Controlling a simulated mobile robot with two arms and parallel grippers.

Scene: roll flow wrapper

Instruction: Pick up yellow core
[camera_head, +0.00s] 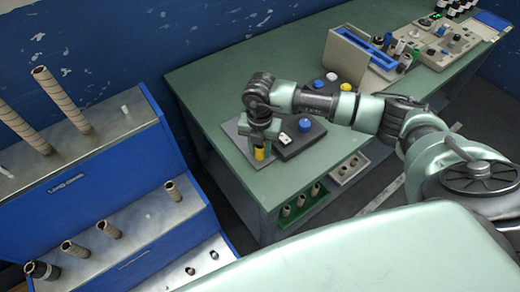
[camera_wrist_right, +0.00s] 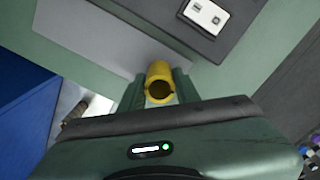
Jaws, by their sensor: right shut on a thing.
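The yellow core (camera_head: 260,154) is a short hollow cylinder at the near left corner of the green table (camera_head: 214,88), over or on a grey plate (camera_head: 236,131). In the right wrist view the core (camera_wrist_right: 159,78) sits between the two fingers, its open end facing the camera. My right gripper (camera_head: 261,146) points down and is shut on the core. I cannot tell whether the core's lower end touches the plate. My left gripper is not in view.
A dark box with a blue button (camera_head: 305,125) and a white switch (camera_head: 284,138) stands right beside the gripper. A blue rack (camera_head: 110,200) with several brown tubes is at the left, across a gap. Control panels fill the table's far end.

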